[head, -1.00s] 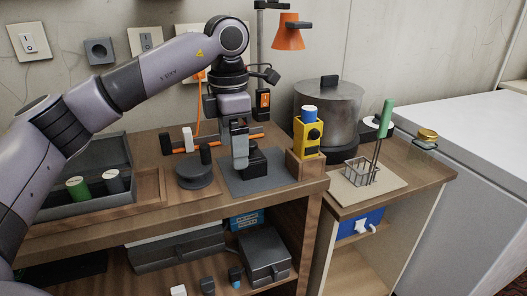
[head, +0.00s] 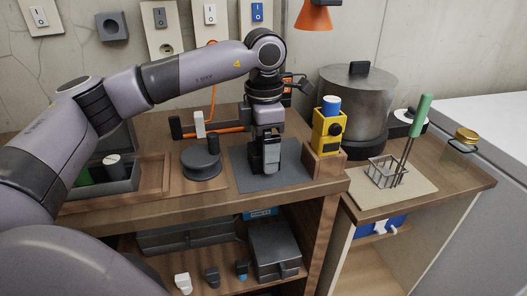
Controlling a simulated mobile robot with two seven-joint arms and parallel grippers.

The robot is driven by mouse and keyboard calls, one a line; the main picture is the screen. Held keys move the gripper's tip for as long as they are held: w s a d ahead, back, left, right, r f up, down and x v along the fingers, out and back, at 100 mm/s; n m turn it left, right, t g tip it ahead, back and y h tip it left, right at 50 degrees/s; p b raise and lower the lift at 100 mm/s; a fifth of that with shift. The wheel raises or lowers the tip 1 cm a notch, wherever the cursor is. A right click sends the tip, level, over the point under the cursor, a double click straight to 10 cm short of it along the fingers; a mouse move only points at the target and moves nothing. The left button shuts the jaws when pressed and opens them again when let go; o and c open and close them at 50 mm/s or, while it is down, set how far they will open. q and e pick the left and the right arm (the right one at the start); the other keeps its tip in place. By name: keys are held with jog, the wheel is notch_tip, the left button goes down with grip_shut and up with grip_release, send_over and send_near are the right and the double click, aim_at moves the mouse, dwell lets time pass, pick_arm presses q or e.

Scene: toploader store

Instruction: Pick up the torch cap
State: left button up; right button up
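A yellow torch body (head: 328,135) stands upright in a wooden holder on the bench, with a blue cylinder (head: 331,105) showing at its open top. A small black piece that looks like the torch cap is on the grey mat, mostly hidden by my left gripper (head: 271,166). That gripper points down at the mat, with its fingers at the black piece. The fingers and the piece overlap in dark tones, so I cannot tell whether they are closed on it. My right gripper is out of view.
A black round stand (head: 201,163) is left of the mat (head: 243,172). A metal pot (head: 353,105) is behind the torch. A wire basket (head: 385,172) with a green-handled tool is at right. A grey box (head: 127,182) holds cylinders at left. An orange lamp hangs above.

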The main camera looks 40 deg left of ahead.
pick_arm(q)
jog(key=shift+f, duration=0.15)
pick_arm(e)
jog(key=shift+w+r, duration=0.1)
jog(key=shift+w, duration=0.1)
pick_arm(q)
jog(key=c, duration=1)
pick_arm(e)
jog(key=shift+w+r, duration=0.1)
pick_arm(q)
notch_tip(320, 180, up, 20)
jog(key=p, duration=0.4)
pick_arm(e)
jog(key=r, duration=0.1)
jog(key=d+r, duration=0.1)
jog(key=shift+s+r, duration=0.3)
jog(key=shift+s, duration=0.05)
